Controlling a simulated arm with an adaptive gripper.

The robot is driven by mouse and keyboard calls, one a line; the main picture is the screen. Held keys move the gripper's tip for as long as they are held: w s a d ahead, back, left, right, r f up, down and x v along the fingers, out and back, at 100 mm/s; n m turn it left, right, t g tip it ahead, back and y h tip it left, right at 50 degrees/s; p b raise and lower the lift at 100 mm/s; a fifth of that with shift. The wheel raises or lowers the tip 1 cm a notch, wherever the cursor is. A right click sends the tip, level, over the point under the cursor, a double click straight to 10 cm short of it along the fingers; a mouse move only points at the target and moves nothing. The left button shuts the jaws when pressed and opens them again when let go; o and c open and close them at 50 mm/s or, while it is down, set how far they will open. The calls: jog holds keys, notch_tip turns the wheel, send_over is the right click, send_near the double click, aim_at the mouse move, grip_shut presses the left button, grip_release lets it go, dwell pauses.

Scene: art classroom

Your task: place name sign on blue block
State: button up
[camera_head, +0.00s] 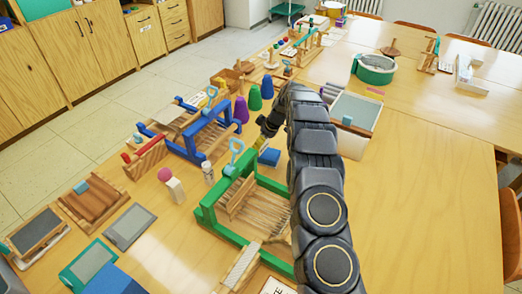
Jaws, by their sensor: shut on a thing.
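The blue block (269,157) lies on the wooden table, just behind the green loom frame. My gripper (262,135) is above and slightly left of the blue block, at the end of my dark arm, which comes in from the lower right. It is shut on a small yellowish piece (260,144), which seems to be the name sign. Its face and any lettering are too small to read. The piece appears close to the blue block; I cannot tell whether they touch.
The green loom frame (207,214) stands in front, and a blue loom frame (190,152) stands to the left. Purple (241,109) and green (255,98) cones stand behind my gripper. A grey-topped tray (356,111) is to the right. The table's right side is mostly clear.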

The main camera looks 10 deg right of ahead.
jog(key=r, duration=0.6)
jog(key=shift+s+d+r, duration=0.2)
jog(key=shift+s+r, duration=0.05)
jog(key=shift+s, duration=0.1)
jog(key=s+r, duration=0.3)
jog(key=s, duration=0.8)
send_over(266, 145)
jog(key=s, duration=0.3)
notch_tip(266, 145, down, 4)
jog(key=w+f, duration=0.4)
jog(key=f, duration=0.1)
jog(key=shift+w+d, duration=0.25)
jog(key=shift+w+f, duration=0.5)
jog(key=shift+f, duration=1.55)
jog(key=shift+f, duration=0.1)
jog(key=o, duration=1)
jog(key=shift+o, duration=0.2)
